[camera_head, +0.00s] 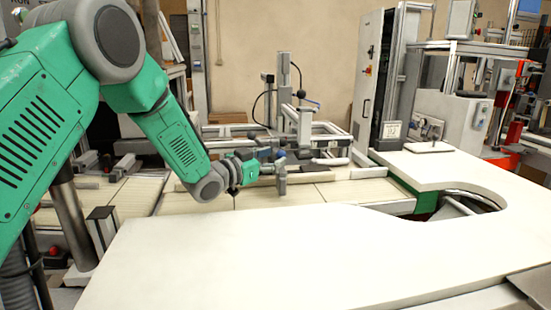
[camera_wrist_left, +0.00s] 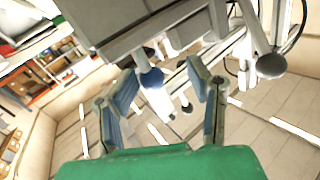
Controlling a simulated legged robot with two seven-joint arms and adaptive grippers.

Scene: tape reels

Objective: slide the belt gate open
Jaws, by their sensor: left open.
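My left gripper (camera_head: 272,166) reaches over the belt (camera_head: 205,202) from the left in the head view. Its two blue-padded fingers stand apart in the left wrist view (camera_wrist_left: 162,80), so it is open. A grey upright piece (camera_head: 281,184) stands at the fingertips, over the belt; I take it for the gate's handle but cannot be sure. In the left wrist view a blue-and-white rounded part (camera_wrist_left: 152,78) shows between the fingers, under a large grey block (camera_wrist_left: 130,25). I cannot tell whether the fingers touch it. My right gripper is out of view.
A white table (camera_head: 230,260) with a curved cutout fills the foreground and is bare. Behind the belt stands a metal frame with posts (camera_head: 304,125). A tall grey cabinet (camera_head: 374,80) stands beyond the belt's right part. A low rail (camera_head: 300,177) runs along the belt.

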